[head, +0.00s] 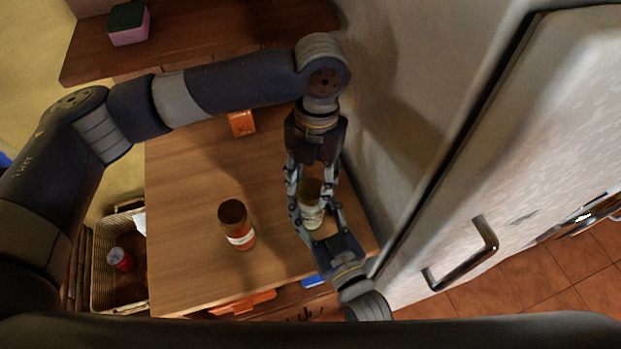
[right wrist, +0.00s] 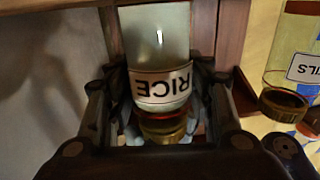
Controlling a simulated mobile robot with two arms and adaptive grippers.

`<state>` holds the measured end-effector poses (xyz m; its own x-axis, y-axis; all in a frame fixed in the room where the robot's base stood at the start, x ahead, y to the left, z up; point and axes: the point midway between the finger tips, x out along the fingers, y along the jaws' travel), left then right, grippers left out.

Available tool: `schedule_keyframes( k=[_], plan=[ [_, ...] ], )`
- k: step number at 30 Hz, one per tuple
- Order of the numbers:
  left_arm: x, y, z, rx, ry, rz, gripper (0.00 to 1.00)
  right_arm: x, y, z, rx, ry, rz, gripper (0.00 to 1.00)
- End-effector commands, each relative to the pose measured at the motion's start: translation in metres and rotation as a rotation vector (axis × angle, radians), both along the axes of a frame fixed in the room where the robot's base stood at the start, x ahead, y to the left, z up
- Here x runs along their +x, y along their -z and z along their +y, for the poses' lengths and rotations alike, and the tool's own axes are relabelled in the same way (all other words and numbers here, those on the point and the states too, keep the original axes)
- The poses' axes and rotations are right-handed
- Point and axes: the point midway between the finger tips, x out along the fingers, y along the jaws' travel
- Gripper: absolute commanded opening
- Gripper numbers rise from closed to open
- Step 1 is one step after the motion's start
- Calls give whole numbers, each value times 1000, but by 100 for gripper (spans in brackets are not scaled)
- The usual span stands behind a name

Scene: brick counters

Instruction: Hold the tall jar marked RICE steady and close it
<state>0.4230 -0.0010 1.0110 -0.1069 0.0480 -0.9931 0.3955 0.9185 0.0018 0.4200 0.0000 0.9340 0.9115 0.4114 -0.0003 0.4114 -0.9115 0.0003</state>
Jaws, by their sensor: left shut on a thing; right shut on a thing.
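The RICE jar (head: 312,216) stands upright near the right edge of the wooden counter. It has a pale glass body, a white label and a brownish-gold lid (head: 310,187). In the right wrist view the jar (right wrist: 160,88) appears upside down, with its lid (right wrist: 163,130) at the mouth; I cannot tell how tight it is. My left gripper (head: 311,192) reaches from the back and is shut on the jar. My right gripper (head: 318,222) comes from the front and is shut on it too. The overlapping fingers hide which one holds the lid.
A second brown-topped jar (head: 238,226) stands left of the RICE jar; it also shows in the right wrist view (right wrist: 292,52). An orange box (head: 242,123) lies at the back. A wicker basket (head: 98,250) is at left. The wall and white fridge (head: 510,150) crowd the right side.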

Motion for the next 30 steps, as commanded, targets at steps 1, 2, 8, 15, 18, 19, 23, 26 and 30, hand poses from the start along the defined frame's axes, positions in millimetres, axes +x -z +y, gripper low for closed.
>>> schedule_keyframes(
  k=[1,2,8,15,18,19,23,26,30],
  plan=[
    [0,0,-1,1,87,0,30,0,0,0,0,0,0,0],
    [0,0,-1,1,142,0,30,0,0,0,0,0,0,0],
    [-1,-1,-1,1,488,-2,30,0,0,0,0,0,0,0],
    [-1,0,-1,2,706,-1,30,0,0,0,1,0,0,0],
    [-1,0,-1,2,721,-1,30,0,0,0,0,0,0,0],
    [-1,0,-1,2,721,-1,30,0,0,0,0,0,0,0],
    [-1,0,-1,2,719,0,30,0,0,0,0,0,0,0],
    [-1,0,-1,2,718,0,51,0,0,0,0,0,0,0],
    [-1,0,-1,2,718,0,62,0,0,0,0,0,0,0]
  ],
)
